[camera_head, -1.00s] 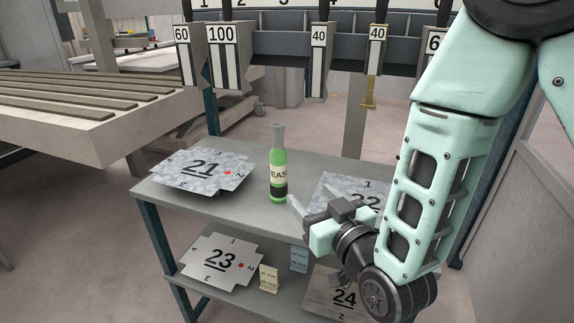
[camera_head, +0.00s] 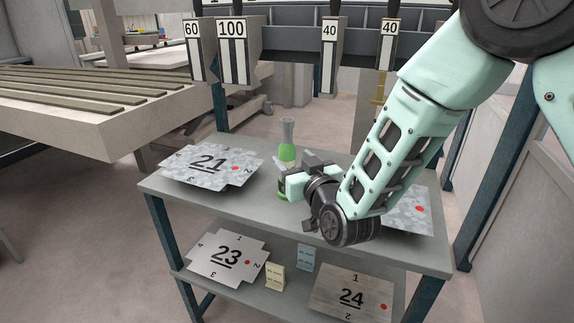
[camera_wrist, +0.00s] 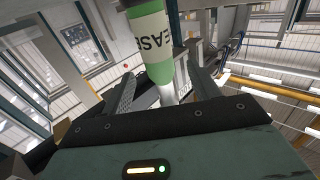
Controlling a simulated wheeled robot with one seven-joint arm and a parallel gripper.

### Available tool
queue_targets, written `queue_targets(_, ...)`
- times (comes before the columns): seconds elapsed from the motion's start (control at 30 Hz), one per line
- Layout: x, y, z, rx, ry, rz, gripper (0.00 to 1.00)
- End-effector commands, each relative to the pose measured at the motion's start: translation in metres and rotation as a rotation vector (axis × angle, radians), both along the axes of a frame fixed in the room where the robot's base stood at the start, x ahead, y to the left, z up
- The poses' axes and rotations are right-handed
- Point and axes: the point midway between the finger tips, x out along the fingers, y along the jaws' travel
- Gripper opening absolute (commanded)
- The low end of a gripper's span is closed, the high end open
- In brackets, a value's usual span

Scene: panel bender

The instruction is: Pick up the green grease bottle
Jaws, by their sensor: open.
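The green grease bottle (camera_head: 287,151) stands upright on the top shelf of the table, with a clear grey neck and green body. My gripper (camera_head: 293,164) is in front of its lower part in the head view and hides some of it. In the wrist view, the bottle (camera_wrist: 154,42) appears inverted, with its pale label and neck between the two spread fingers (camera_wrist: 163,75). The jaws are open. I cannot tell whether either finger touches the bottle.
The table's top shelf (camera_head: 240,207) also holds sheet plate 21 (camera_head: 209,166) at left and another plate (camera_head: 412,213) at right, partly behind my arm. Hanging numbered tools (camera_head: 329,57) are behind.

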Motion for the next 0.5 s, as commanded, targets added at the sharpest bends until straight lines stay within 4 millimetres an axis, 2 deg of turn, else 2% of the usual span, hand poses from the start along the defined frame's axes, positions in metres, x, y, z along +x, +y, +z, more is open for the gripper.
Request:
queue_targets(0.27, 0.036, 0.016, -0.001, 0.0, -0.001, -0.002, 0.6)
queue_targets(0.5, 0.042, 0.019, -0.001, -0.001, 0.0, -0.001, 0.6)
